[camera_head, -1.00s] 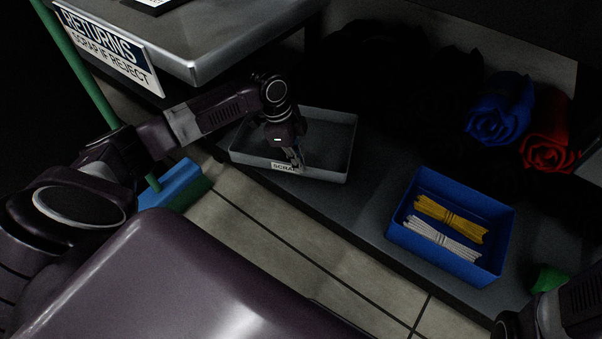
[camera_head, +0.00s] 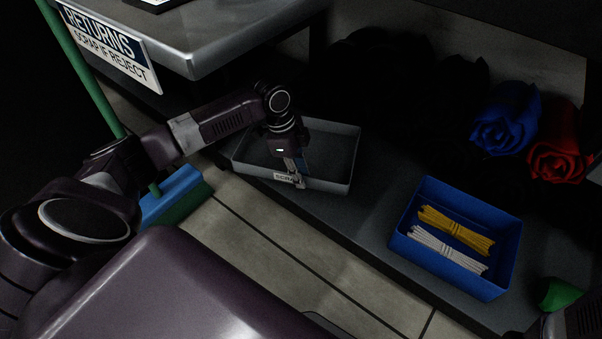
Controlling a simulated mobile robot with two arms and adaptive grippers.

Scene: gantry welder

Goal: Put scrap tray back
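The scrap tray (camera_head: 338,157) is a shallow, open grey tray with a "SCRAP" label on its front wall. It sits on the dark lower shelf, close to the shelf's front edge, and looks empty. My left gripper (camera_head: 297,176) points down at the tray's front wall. Its fingertips overlap the right end of the label. The fingers are small and dark, and I cannot tell whether they are closed on the wall. Part of my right arm shows at the bottom right corner; its gripper is out of frame.
A blue bin (camera_head: 400,243) with yellow and white bundles stands to the right on the lower shelf (camera_head: 360,212). Blue (camera_head: 505,118) and red (camera_head: 556,150) rolls lie behind it. A metal table (camera_head: 215,45) with a returns sign overhangs at upper left. A green-handled broom (camera_head: 172,195) stands left.

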